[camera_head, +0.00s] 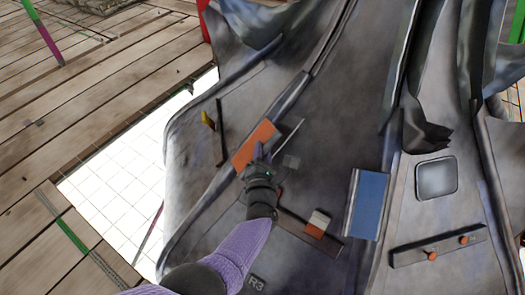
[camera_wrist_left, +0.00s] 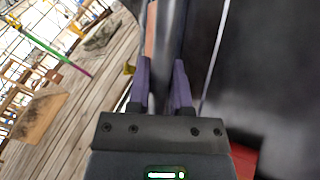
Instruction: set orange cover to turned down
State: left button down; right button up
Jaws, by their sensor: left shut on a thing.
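The orange cover (camera_head: 254,145) is a flat orange plate on the dark grey sheet-metal surface, near the middle of the head view. My left gripper (camera_head: 258,155) is at its lower right edge, shut on it. In the left wrist view, the gripper's two purple fingers (camera_wrist_left: 165,82) stand close together with a grey edge between them. A narrow strip of the orange cover (camera_wrist_left: 151,32) shows just beyond the left finger. The fingers hide part of the cover, and its exact tilt is hard to tell. My right gripper is in neither view.
A blue panel (camera_head: 368,205) and an orange-and-white block (camera_head: 317,224) are to the right of my arm. A bar with two orange knobs (camera_head: 438,247) is at lower right. A thin upright rod (camera_head: 289,140) stands close beside the gripper. Wooden planks (camera_head: 90,95) lie left.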

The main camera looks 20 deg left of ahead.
pick_arm(q)
jog(key=shift+w+y, duration=0.1)
jog(key=shift+y, duration=0.3)
jog(key=c, duration=0.5)
grip_release()
jog(key=shift+c, duration=0.2)
